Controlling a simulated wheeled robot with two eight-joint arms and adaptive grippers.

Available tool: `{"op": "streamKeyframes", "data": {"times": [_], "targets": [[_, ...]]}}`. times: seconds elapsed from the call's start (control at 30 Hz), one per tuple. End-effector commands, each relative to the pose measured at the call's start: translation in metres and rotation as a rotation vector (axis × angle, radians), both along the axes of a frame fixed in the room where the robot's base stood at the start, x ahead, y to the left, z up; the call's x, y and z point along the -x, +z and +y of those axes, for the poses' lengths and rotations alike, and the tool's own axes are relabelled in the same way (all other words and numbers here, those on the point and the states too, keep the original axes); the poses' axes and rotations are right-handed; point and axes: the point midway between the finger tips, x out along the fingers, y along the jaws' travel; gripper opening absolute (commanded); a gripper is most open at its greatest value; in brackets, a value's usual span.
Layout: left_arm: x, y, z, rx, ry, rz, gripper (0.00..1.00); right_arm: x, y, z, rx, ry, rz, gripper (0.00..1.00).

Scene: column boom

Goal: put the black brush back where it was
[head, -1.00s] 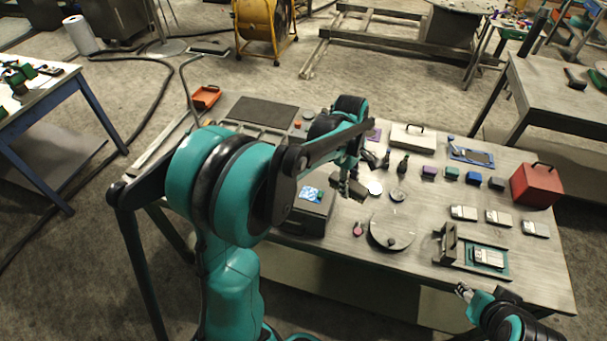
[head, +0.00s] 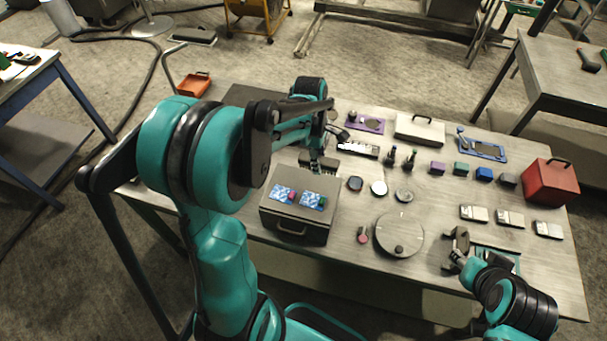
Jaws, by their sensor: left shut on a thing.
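My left gripper (head: 318,156) is above the table, just behind the grey box with the handle. It is shut on a dark, blocky thing, the black brush (head: 322,163) as far as I can tell; the jaws and arm hide part of it. I cannot tell whether the brush touches the table. My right gripper (head: 460,262) is at the lower right, by the small fixture (head: 461,240); its fingers are too small to read.
The grey box (head: 294,235) carries blue-and-white cards. Right of it are round pieces, a round turntable (head: 399,234) and a red-handled tool (head: 363,235). Dark bottles (head: 411,159), small coloured blocks, a white case (head: 419,129) and a red box (head: 550,183) stand farther right.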

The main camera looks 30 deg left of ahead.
Motion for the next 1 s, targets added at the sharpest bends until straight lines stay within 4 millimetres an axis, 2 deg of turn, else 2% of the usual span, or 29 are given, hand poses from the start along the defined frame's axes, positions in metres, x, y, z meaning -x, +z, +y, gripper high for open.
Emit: {"op": "streamKeyframes", "data": {"times": [0.1, 0.23, 0.37, 0.5, 0.6, 1.0], "targets": [[0.014, -0.016, 0.021, 0.000, 0.005, 0.001, 0.00, 0.000, -0.004, 0.000, 0.000, 0.000, 0.000, 0.40], [0.022, -0.024, 0.033, 0.000, 0.002, 0.001, 0.00, 0.000, -0.005, 0.000, 0.000, 0.000, 0.000, 0.40], [0.024, -0.032, 0.036, 0.000, -0.001, 0.001, 0.00, 0.000, -0.007, 0.000, 0.000, 0.000, 0.000, 0.40], [0.024, -0.055, 0.036, 0.000, -0.001, 0.001, 0.00, 0.000, -0.012, 0.000, 0.000, 0.000, 0.000, 0.40], [0.023, -0.065, 0.036, 0.000, -0.001, 0.001, 0.00, 0.000, -0.014, 0.000, 0.000, 0.000, 0.000, 0.40], [0.024, -0.070, 0.036, 0.000, -0.001, 0.001, 0.00, 0.000, -0.018, 0.000, 0.000, 0.000, 0.000, 0.40]]}}
